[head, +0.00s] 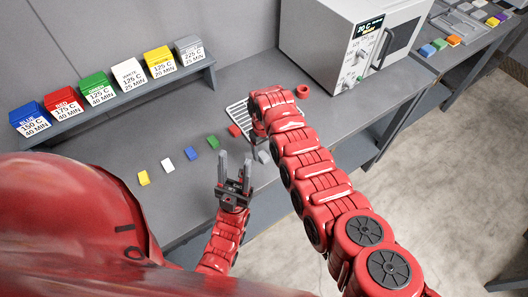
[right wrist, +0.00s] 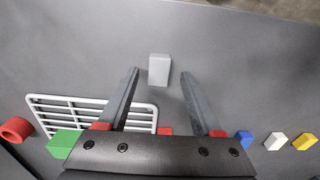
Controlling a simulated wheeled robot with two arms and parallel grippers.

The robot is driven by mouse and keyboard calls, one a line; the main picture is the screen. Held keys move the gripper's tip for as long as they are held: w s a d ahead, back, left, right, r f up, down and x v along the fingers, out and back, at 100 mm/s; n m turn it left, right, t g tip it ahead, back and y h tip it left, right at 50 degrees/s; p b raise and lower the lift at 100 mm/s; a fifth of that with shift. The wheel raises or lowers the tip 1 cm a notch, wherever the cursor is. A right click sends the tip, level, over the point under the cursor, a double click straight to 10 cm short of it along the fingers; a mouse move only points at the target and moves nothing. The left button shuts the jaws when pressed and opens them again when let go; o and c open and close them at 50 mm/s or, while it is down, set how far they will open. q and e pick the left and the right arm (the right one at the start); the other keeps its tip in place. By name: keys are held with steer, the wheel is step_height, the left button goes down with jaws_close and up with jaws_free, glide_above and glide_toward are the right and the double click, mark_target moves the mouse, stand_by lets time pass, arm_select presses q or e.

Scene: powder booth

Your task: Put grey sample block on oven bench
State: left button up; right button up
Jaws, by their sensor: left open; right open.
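The grey sample block (right wrist: 159,69) lies on the grey bench top, and in the head view it shows as a small grey piece (head: 263,157) near the bench's front edge. My right gripper (right wrist: 160,74) is open, with its two fingertips on either side of the block's line and the block at or just beyond the tips. In the head view my right arm hides most of that gripper. My left gripper (head: 234,164) is open and empty, with its fingers pointing up near the front edge. The grey bench (head: 120,140) carries the white oven (head: 335,40).
A white wire rack (right wrist: 90,112) lies on the bench, beside a red ring (head: 302,91). Yellow (head: 143,177), white (head: 168,165), blue (head: 190,153), green (head: 212,142) and red (head: 234,130) blocks form a row. Labelled colour boxes stand on a shelf (head: 130,95) behind.

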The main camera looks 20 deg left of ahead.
mark_target(264, 156)
step_height(264, 156, up, 10)
steer(key=b, duration=0.2)
steer(key=shift+f+b, duration=0.15)
steer(key=shift+b, duration=0.2)
